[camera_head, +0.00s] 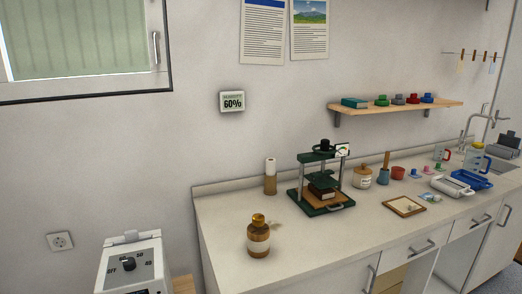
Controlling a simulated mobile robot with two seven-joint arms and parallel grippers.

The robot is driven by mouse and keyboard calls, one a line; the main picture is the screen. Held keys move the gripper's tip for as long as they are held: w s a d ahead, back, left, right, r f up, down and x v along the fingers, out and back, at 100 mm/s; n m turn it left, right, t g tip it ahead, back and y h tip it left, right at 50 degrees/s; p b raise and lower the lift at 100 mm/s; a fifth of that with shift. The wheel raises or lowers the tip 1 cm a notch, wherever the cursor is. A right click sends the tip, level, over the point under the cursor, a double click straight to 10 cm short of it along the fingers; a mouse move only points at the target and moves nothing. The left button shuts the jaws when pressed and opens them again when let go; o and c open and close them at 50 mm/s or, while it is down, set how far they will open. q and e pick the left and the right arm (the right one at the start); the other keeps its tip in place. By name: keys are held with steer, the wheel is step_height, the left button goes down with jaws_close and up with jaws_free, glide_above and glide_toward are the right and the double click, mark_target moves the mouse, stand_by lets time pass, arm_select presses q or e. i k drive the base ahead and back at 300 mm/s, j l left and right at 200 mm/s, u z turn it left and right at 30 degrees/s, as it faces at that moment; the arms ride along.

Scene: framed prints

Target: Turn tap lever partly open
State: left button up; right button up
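A silver gooseneck tap (486,120) stands at the far right end of the counter, near the wall. It is small in the head view, and I cannot make out its lever or the lever's position clearly. A clear jug with a yellow lid (475,157) and a blue tray (471,180) stand in front of the tap's area and partly block the view there. Neither of my grippers is in the head view.
The pale counter (310,240) runs to the right along the wall. A green press (322,182), a brown bottle (258,238) and a small wooden frame (405,206) stand or lie on it. A wooden shelf (395,108) hangs above. A white appliance (130,265) is at lower left.

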mark_target(458, 145)
steer(key=z, duration=1.45)
steer(key=i+l+z, duration=0.35)
steer(key=i, duration=0.2)
steer(key=i+z, duration=0.4)
steer(key=i, duration=0.2)
steer(key=i+l+z, duration=0.1)
steer(key=i, duration=1.55)
steer(key=i+u, duration=0.3)
steer(key=i+l+u, duration=0.25)
steer(key=i, duration=0.25)
steer(key=i+l+u, duration=0.5)
steer(key=u, duration=0.15)
steer(key=i+l+u, duration=0.55)
steer(key=l+u, duration=0.15)
steer(key=i+l+u, duration=0.15)
steer(key=l+u, duration=0.25)
steer(key=i+l+u, duration=0.1)
steer(key=l+u, duration=0.25)
